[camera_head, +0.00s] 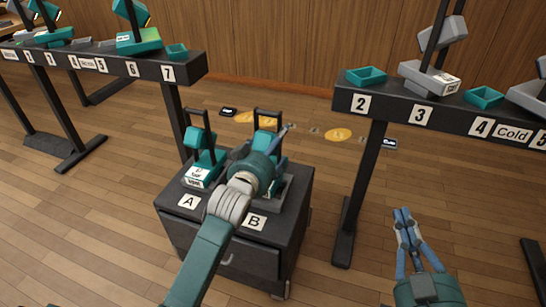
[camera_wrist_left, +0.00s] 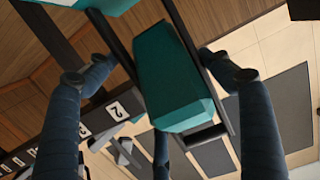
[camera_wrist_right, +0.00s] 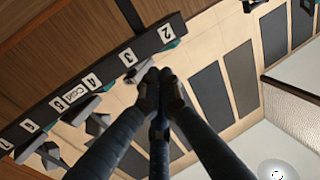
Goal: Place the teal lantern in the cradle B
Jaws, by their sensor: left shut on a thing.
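A teal lantern (camera_head: 269,122) with a dark upright handle frame stands over the B side of the cabinet. My left gripper (camera_head: 279,135) is shut on it, and my wrist hides most of its lower part. In the left wrist view the lantern's teal body (camera_wrist_left: 172,80) and dark rails lie between the two fingers. Grey cradle B (camera_head: 292,190) shows only in part beside my wrist, so I cannot tell whether the lantern is seated in it. My right gripper (camera_head: 403,213) is shut and empty, low at the right; its fingertips meet in the right wrist view (camera_wrist_right: 158,78).
A similar teal lantern (camera_head: 203,160) with a white tag stands at A. The black cabinet (camera_head: 225,238) carries labels A (camera_head: 188,202) and B (camera_head: 254,222). Numbered black shelves stand at left (camera_head: 105,62) and right (camera_head: 440,112), with lanterns and teal trays. Floor between is mostly open.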

